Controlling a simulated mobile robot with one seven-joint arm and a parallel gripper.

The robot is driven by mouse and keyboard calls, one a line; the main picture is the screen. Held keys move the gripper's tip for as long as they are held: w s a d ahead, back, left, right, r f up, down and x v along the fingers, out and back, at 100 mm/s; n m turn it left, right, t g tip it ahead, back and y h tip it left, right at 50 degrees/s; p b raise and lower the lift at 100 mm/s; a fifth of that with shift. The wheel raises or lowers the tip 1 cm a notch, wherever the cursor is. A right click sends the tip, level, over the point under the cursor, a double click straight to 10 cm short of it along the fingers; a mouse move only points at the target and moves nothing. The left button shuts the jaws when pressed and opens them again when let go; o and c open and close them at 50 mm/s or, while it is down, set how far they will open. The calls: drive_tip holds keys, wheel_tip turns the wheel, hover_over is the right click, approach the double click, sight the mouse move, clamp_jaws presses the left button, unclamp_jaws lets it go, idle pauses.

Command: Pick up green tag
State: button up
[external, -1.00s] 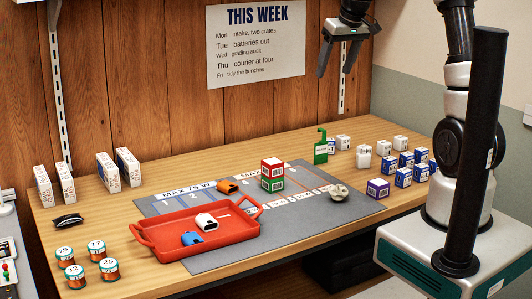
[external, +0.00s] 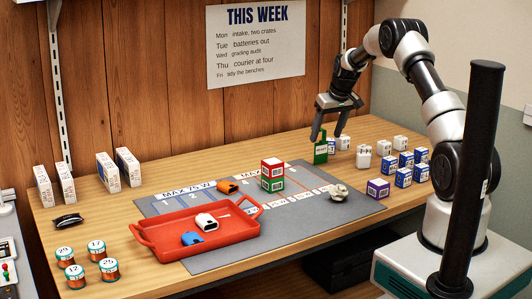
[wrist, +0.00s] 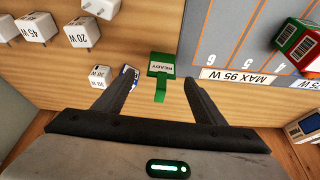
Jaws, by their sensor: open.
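The green tag (external: 320,153) stands upright on the bench at the back edge of the grey mat. In the wrist view the green tag (wrist: 162,67) shows a white label reading READY and a narrow tab that points toward my gripper. My gripper (external: 329,138) is open, with its fingers pointing down just above and around the tag's top in the external view. In the wrist view my gripper (wrist: 158,82) has one finger on each side of the tag, with gaps on both sides. The fingers hide part of the tag's upper end in the external view.
White cubes (external: 363,154) and blue-and-white boxes (external: 404,177) stand right of the tag. A small box (wrist: 99,75) lies close to the left finger in the wrist view. Stacked red and green boxes (external: 272,175) stand on the mat (external: 300,224). A red tray (external: 225,245) lies in front.

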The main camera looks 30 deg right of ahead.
sight(323, 143)
drive_tip(key=x, duration=0.7)
drive_tip(key=shift+s+a+f+b, duration=0.15)
drive_tip(key=shift+f+b, duration=0.1)
drive_tip(key=shift+b, duration=0.05)
drive_tip(key=shift+c, duration=0.3)
drive_tip(key=c, duration=1)
